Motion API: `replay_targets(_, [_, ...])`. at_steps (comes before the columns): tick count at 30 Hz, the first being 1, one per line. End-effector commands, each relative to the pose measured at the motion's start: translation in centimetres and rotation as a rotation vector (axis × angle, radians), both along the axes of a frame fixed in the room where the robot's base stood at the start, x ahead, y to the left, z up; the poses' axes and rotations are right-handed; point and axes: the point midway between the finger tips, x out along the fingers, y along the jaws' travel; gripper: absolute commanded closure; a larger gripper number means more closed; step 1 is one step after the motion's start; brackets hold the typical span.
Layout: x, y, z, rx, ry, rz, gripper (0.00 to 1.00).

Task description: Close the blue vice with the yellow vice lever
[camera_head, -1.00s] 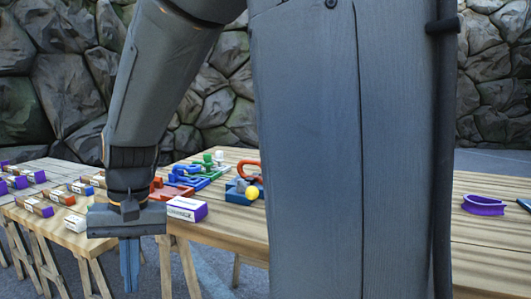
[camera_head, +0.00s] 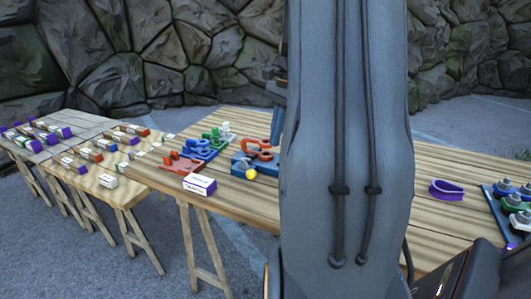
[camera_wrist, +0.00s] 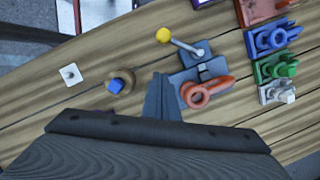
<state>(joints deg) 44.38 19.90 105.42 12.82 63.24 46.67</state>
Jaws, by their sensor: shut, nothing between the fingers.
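The blue vice (camera_head: 240,166) sits on the wooden table in the head view, left of my arm. Its yellow lever knob (camera_head: 250,174) is at its near side. In the wrist view the vice (camera_wrist: 190,76) lies just beyond my fingers, with the yellow knob (camera_wrist: 163,35) on the end of a grey rod. An orange-red looped part (camera_wrist: 207,92) lies against the vice, right of my fingertips. My gripper (camera_wrist: 162,85) is shut and empty, apart from the knob. In the head view my arm hides most of the gripper.
Red, blue, green and white fixtures (camera_wrist: 270,38) stand in a row right of the vice in the wrist view. A round brown piece with a blue top (camera_wrist: 119,81) and a small white plate (camera_wrist: 70,74) lie left. A purple-and-white box (camera_head: 199,185) is near the table's front edge.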

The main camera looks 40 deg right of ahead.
Motion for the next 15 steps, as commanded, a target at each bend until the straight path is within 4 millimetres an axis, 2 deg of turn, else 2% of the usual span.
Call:
replay_targets(2, [-0.6,-1.1,0.5,0.008,0.006,-0.039,1.00])
replay_targets(5, [-0.8,-1.4,0.1,0.014,0.009,-0.055,1.00])
replay_targets(11, [-0.7,-0.6,-2.6,0.015,0.012,-0.054,1.00])
replay_targets(15, [-0.6,0.1,-5.3,0.015,0.012,-0.053,1.00])
